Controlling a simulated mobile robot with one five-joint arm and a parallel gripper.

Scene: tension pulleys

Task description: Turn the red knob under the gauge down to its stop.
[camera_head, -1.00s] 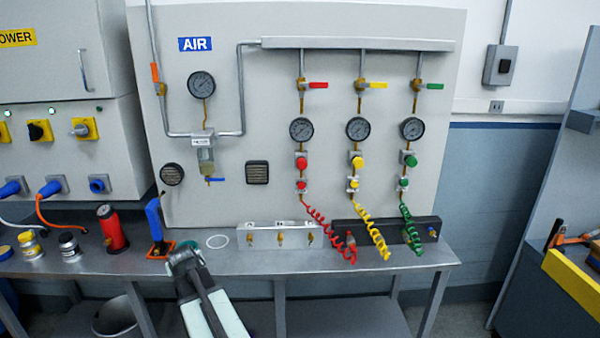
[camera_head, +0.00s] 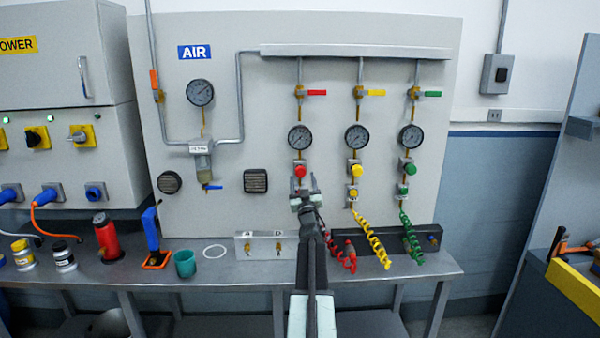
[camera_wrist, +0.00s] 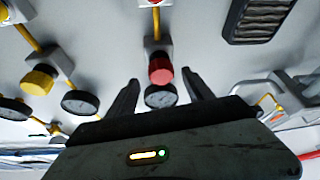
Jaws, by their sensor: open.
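The red knob (camera_head: 300,171) sits under its round gauge (camera_head: 301,137) on the panel's red line. My gripper (camera_head: 306,185) is raised in front of this line, just below the knob in the head view. It is open, its two fingers spread and empty. In the wrist view, which looks inverted, the red knob (camera_wrist: 160,70) shows between and just beyond the fingers (camera_wrist: 158,92), with the gauge (camera_wrist: 160,96) behind. I see no contact with the knob. The lower red fitting is mostly hidden by my gripper in the head view.
A yellow knob (camera_head: 356,171) and a green knob (camera_head: 409,169) stand to the right under their own gauges. A red coiled hose (camera_head: 341,256) hangs beside my arm. A metal block (camera_head: 258,246) and a teal cup (camera_head: 185,263) are on the bench. A vent (camera_head: 256,181) is to the left.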

